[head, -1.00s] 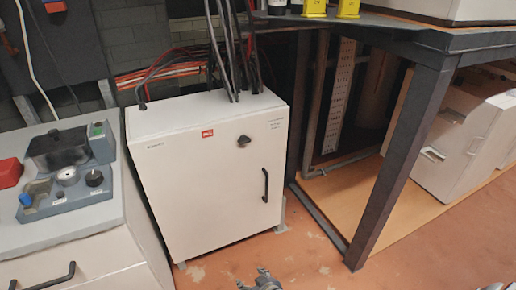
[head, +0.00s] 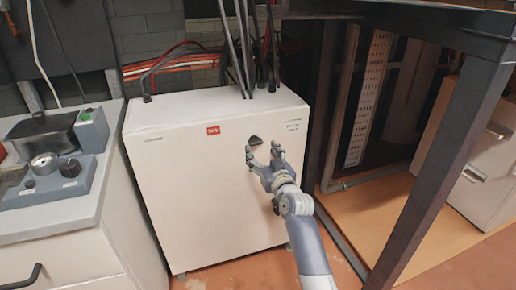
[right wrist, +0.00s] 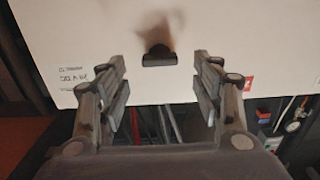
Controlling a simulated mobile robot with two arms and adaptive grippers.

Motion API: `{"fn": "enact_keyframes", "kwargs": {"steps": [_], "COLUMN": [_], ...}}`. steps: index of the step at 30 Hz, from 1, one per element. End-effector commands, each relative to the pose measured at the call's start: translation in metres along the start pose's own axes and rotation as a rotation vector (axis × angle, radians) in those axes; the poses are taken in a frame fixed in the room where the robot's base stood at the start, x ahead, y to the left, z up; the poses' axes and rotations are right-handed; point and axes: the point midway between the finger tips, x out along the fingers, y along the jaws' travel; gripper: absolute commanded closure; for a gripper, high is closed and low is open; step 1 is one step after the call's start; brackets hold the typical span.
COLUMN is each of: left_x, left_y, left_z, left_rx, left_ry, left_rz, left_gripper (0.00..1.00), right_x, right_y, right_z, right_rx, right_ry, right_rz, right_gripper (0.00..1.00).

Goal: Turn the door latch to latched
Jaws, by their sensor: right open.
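The door latch (head: 255,140) is a small dark knob on the upper right of the white cabinet's front (head: 190,190). My right gripper (head: 264,152) is open and empty in front of the latch, a little below it in the head view. In the right wrist view the latch (right wrist: 160,54) shows between and beyond the two open fingertips (right wrist: 160,62), apart from them. A blurred shadow lies on the door around it. The door's black handle is hidden behind my right arm in the head view. My left gripper is not in view.
A grey console with knobs (head: 55,175) stands to the left of the cabinet. A dark metal table frame (head: 440,150) stands to the right. Black cables (head: 240,50) rise from the cabinet's top.

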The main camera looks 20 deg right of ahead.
Motion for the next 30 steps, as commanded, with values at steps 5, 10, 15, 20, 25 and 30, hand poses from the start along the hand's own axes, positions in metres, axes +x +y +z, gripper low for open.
{"fn": "enact_keyframes", "kwargs": {"steps": [5, 10, 15, 20, 25, 30], "left_x": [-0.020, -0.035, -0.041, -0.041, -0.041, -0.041], "left_y": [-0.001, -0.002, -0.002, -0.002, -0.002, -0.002], "left_z": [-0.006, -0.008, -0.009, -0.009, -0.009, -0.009], "left_rx": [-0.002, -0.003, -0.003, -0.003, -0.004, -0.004], "left_ry": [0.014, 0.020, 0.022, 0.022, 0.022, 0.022], "left_rz": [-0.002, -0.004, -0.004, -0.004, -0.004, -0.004], "left_gripper": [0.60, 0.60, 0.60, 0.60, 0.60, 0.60], "right_x": [0.029, 0.044, 0.049, 0.049, 0.049, 0.049], "right_y": [0.000, 0.000, 0.000, 0.000, 0.000, 0.000], "right_z": [0.002, 0.001, 0.000, 0.000, 0.001, 0.001], "right_rx": [0.001, 0.001, 0.001, 0.000, 0.000, 0.000], "right_ry": [0.000, 0.000, 0.000, 0.000, 0.000, 0.000], "right_rz": [0.001, 0.001, 0.001, 0.001, 0.001, 0.001], "right_gripper": [0.40, 0.40, 0.40, 0.40, 0.60, 0.84]}}
